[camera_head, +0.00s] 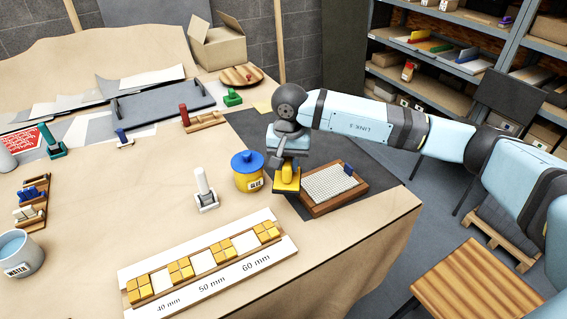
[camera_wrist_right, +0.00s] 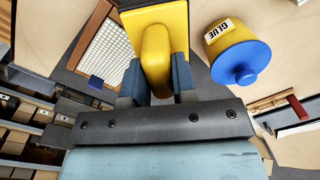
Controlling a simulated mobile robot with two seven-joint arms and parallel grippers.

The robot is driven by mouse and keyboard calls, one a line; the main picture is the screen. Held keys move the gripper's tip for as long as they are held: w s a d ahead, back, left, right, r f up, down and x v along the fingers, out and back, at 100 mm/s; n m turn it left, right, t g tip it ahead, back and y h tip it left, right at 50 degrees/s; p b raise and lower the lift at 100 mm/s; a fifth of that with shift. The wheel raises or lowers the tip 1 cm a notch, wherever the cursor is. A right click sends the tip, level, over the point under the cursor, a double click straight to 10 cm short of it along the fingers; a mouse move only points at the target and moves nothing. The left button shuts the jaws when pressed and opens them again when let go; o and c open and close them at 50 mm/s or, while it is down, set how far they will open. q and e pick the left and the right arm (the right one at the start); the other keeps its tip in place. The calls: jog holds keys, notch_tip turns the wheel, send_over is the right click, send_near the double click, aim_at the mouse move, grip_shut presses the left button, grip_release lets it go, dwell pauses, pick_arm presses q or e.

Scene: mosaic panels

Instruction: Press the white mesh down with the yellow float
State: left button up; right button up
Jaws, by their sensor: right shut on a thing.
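The white mesh (camera_head: 333,181) lies flat on a brown wooden board on a dark mat, and part of it shows in the right wrist view (camera_wrist_right: 105,50). A small blue block sits at the board's far edge. My right gripper (camera_wrist_right: 158,85) is shut on the yellow float (camera_wrist_right: 155,15) by its handle. In the head view the yellow float (camera_head: 287,181) is just left of the board, beside the mesh and not over it. Whether it touches the mat is unclear. My left gripper is not in view.
A yellow glue pot (camera_head: 247,177) with a blue lid stands close left of the float. A white-handled tool (camera_head: 205,192) and a ruler strip with yellow tiles (camera_head: 208,262) lie further left and in front. The table edge is right of the board.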

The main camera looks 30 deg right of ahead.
jog(key=d+m+p, duration=0.3)
jog(key=d+m, duration=0.7)
jog(key=m, duration=1)
jog(key=shift+w+d+f+b, duration=0.15)
jog(key=shift+f+b, duration=0.6)
jog(key=shift+f, duration=0.6)
jog(key=shift+s+d+f+b, duration=0.1)
jog(key=shift+f+b, duration=0.65)
jog(key=shift+f, duration=0.55)
jog(key=shift+f+b, duration=0.45)
jog(key=shift+f, duration=0.1)
jog(key=shift+r+p, duration=0.5)
jog(key=shift+r, duration=0.25)
notch_tip(320, 180, up, 6)
jog(key=p, duration=0.2)
jog(key=shift+f+p, duration=0.2)
jog(key=shift+p, duration=0.2)
